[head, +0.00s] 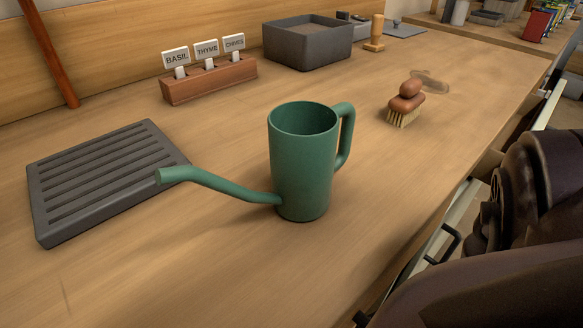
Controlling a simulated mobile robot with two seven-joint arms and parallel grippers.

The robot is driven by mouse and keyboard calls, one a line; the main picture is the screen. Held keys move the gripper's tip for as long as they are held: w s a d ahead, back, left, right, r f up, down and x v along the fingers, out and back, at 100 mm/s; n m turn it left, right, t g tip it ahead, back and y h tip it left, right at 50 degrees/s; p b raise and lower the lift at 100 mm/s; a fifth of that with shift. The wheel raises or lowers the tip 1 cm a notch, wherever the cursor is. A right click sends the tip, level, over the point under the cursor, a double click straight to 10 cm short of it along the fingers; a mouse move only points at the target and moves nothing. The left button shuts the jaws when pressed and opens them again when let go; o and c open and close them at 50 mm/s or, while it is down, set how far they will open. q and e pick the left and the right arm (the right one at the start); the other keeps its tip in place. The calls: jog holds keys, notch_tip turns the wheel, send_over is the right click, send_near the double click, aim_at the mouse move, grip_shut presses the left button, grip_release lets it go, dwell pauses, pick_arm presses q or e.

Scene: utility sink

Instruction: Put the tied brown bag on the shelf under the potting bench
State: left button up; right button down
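The tied brown bag is not in view, and neither is the shelf under the bench. The wooden top of the potting bench (400,200) fills most of the head view. Dark rounded arm links, which look like mine, cover the lower right corner and the right edge. Neither of my grippers shows.
A green watering can (305,170) stands mid-bench, its spout pointing left. A grey slatted tray (45,229) lies left. Herb labels in a wooden block (210,83), a grey bin (308,50) and a wooden dibber (376,33) stand behind. A brush (406,100) sits right. The front is clear.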

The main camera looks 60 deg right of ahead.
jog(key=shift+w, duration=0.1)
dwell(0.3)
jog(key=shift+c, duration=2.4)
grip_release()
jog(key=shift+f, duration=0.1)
